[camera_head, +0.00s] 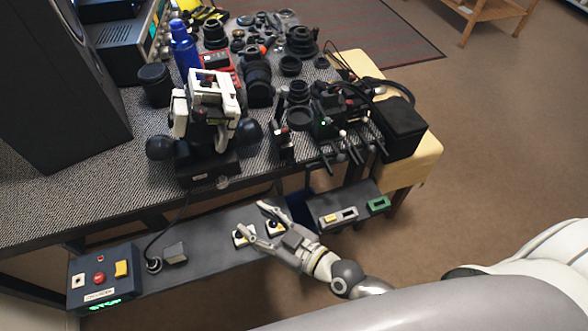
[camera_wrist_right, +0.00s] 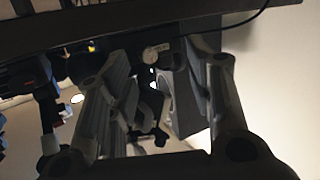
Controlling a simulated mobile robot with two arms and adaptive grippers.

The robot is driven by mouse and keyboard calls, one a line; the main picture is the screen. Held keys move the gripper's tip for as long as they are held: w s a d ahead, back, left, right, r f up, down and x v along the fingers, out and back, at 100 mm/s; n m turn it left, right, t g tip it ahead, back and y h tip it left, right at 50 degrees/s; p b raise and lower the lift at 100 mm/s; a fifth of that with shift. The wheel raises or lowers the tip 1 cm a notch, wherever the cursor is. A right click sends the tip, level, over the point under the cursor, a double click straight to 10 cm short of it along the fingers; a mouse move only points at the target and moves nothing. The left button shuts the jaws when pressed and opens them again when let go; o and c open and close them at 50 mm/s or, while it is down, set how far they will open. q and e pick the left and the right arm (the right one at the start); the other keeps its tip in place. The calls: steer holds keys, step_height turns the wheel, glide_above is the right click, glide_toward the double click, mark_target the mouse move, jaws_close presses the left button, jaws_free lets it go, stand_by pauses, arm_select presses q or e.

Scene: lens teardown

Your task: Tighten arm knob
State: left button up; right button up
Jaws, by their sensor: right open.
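My right gripper (camera_head: 250,217) reaches in over the grey shelf below the table edge, its two fingers spread and empty. Small black knobs on white plates, one of them this knob (camera_head: 275,226), sit close by the fingers. I cannot tell which part is the arm knob. In the right wrist view the open fingers (camera_wrist_right: 166,62) stand on either side of a dark, lobed part (camera_wrist_right: 150,112), with a gap on both sides. I cannot tell how far beyond the fingertips it lies. My left gripper is not in view.
A white device (camera_head: 209,92) with black round parts stands at the table's front edge. A control box (camera_head: 103,278) with buttons sits at the shelf's left end. Several black lens parts crowd the patterned table (camera_head: 95,178). A yellow stool (camera_head: 425,165) stands at right.

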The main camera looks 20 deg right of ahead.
steer(key=w+d+r+m+t+h, duration=0.1)
steer(key=d+m+t+h, duration=0.15)
steer(key=d+t, duration=0.2)
steer(key=m+h, duration=0.2)
steer(key=h, duration=0.5)
glide_toward(293, 167)
steer(key=shift+y, duration=0.25)
steer(key=w, duration=0.8)
steer(key=shift+w+f, duration=0.15)
steer(key=shift+w, duration=0.25)
steer(key=c, duration=1)
steer(key=shift+c, duration=0.2)
